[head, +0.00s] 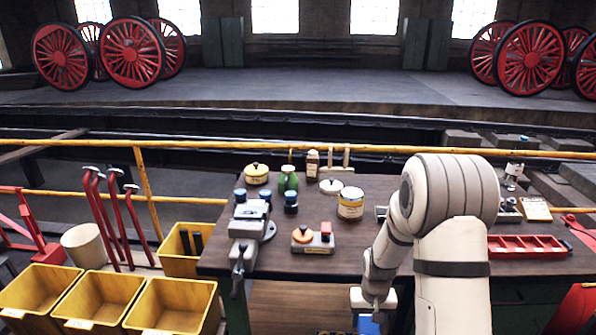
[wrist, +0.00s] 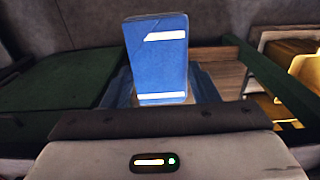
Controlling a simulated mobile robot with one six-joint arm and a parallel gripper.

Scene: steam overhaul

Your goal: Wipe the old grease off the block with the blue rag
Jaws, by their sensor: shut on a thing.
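My gripper (head: 372,302) hangs low in front of the bench's front edge, pointing down. In the wrist view it is shut on a flat blue piece with pale stripes (wrist: 158,55), which looks like the folded blue rag. Blue also shows below the gripper in the head view (head: 368,325), partly cut off by the frame. A low grey block (head: 312,246) with a round orange top and a red piece on it sits near the bench's front edge, left of my arm; I cannot tell whether it is the greasy block. No grease is clearly visible.
Yellow bins (head: 170,305) stand at left. A yellow rail (head: 270,146) runs behind the bench.

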